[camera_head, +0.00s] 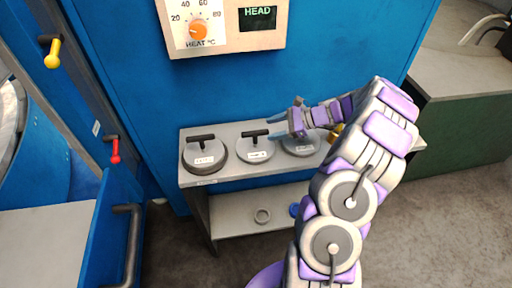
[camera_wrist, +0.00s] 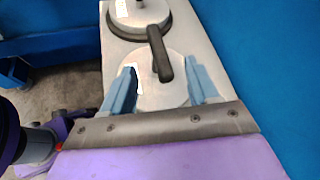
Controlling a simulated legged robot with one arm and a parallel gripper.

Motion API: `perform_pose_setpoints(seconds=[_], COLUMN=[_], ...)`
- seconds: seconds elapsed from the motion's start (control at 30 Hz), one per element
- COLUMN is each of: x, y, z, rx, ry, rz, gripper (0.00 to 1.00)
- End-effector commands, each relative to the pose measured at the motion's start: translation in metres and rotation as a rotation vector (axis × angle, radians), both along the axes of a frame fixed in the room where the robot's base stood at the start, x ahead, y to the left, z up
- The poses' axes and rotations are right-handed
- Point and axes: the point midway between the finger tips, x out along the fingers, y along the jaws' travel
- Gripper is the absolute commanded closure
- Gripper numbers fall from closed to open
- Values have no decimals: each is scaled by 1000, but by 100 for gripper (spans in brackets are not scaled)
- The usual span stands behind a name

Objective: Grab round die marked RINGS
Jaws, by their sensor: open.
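Three round grey dies with dark bar handles and small white labels sit in a row on the upper shelf: a left die (camera_head: 204,158), a middle die (camera_head: 257,153) and a right die (camera_head: 300,148). The labels are too small to read, so I cannot tell which is RINGS. My gripper (camera_head: 271,128) is open above the shelf, its fingers pointing left near the middle die's handle. In the wrist view its blue fingers (camera_wrist: 161,65) are spread either side of what looks like the middle die (camera_wrist: 165,98). The left die (camera_wrist: 172,18) shows beyond. My gripper partly covers the right die.
The grey shelf (camera_head: 225,179) stands against a blue machine wall (camera_head: 150,75). A yellow item (camera_head: 335,132) is behind my arm. A heat dial (camera_head: 198,29) is above.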

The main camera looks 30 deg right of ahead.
Motion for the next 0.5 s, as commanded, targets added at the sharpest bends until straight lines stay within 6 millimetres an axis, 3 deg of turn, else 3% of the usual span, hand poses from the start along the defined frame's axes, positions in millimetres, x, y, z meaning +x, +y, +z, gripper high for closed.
perform_pose_setpoints(seconds=[0.5], x=[26], y=[36], z=[-26], rx=[0], ry=[1], rz=[0], gripper=[41])
